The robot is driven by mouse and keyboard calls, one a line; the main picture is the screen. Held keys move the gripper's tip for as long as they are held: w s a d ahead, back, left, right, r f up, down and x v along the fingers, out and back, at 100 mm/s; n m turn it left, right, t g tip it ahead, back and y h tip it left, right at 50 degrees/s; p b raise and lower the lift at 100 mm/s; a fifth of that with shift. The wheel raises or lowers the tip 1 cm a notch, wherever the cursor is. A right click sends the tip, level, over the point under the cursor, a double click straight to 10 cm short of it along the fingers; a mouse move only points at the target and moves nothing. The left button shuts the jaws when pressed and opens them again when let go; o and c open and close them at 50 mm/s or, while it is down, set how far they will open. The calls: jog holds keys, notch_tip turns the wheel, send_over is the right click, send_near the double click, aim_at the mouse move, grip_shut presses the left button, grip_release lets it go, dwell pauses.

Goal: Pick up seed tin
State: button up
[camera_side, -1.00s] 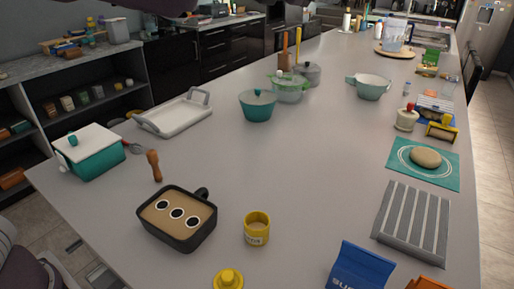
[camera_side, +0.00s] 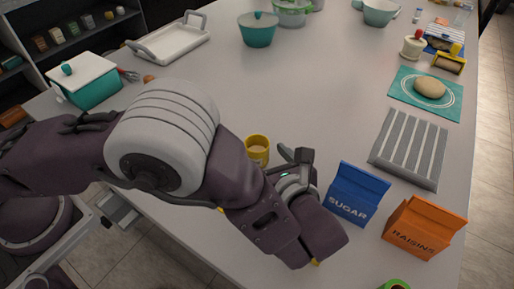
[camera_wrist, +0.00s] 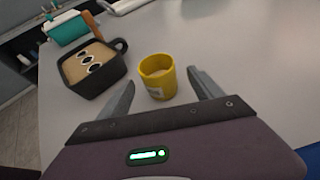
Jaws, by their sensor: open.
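The seed tin appears to be the small open yellow tin with a pale label and tan contents, standing upright on the table. In the side view the tin (camera_side: 257,151) is partly hidden by my arm. My gripper (camera_side: 292,155) is low over the table just to its right. In the wrist view the tin (camera_wrist: 156,77) shows between the two spread fingers of my gripper (camera_wrist: 161,79). The fingers are open and hold nothing. I cannot tell whether the tin is inside the jaws or just beyond the tips.
A black pan with tan filling (camera_wrist: 92,68) stands left of the tin in the wrist view. A blue sugar bag (camera_side: 355,192), an orange raisins bag (camera_side: 424,228) and a grey ribbed rack (camera_side: 410,148) stand to the right. The table middle is clear.

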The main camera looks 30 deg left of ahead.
aim_at(252, 143)
jog(key=x, duration=0.7)
jog(key=shift+a+r, duration=0.1)
jog(key=shift+a, duration=0.1)
jog(key=c, duration=1.6)
notch_tip(252, 143, up, 10)
jog(key=shift+r, duration=0.1)
jog(key=o, duration=0.8)
jog(key=c, duration=0.6)
